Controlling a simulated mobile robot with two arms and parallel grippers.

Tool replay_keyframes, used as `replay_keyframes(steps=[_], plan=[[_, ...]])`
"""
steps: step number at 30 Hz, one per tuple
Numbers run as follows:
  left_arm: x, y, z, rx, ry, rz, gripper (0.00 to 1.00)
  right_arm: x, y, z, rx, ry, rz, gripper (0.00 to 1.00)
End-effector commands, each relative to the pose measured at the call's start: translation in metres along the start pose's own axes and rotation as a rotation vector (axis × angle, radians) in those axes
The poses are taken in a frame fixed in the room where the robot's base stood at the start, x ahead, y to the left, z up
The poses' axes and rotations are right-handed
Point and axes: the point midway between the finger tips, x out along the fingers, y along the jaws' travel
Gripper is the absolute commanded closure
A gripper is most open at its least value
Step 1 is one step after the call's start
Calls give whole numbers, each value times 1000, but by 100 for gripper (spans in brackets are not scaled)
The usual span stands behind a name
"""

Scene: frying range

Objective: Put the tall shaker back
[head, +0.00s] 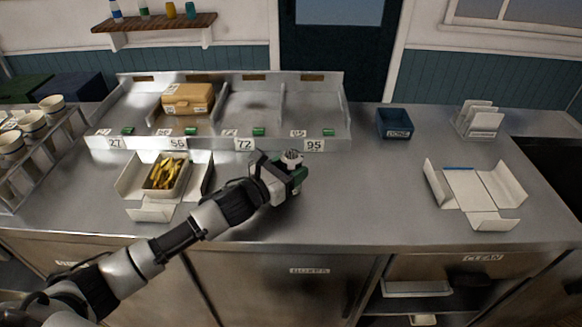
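My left gripper (284,176) reaches in from the left over the middle of the counter, in front of the slot marked 95. My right gripper is out of view.
A divided metal rack (218,142) with numbered slots holds a closed tan box (188,99). An open carton (140,180) of fried food sits left, an empty open carton (475,190) right. A blue bin (394,123) stands behind. A wall shelf (155,22) carries several small bottles.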

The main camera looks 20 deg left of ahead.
Motion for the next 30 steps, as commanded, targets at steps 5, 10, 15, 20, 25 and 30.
replay_keyframes(steps=[5, 10, 15, 20, 25, 30], plan=[[0, 0, 0, 0, 1, 0, 23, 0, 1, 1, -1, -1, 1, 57], [0, 0, 0, -1, 1, 0, 23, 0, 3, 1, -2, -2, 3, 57], [-2, 0, 3, -1, 2, 0, 23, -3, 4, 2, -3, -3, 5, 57], [-28, 0, -1, 0, 4, 0, 23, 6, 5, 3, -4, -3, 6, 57], [-68, 0, -2, 1, 6, -1, 23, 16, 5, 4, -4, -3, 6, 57], [-98, 0, -1, -1, 4, 0, 23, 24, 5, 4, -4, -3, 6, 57]])
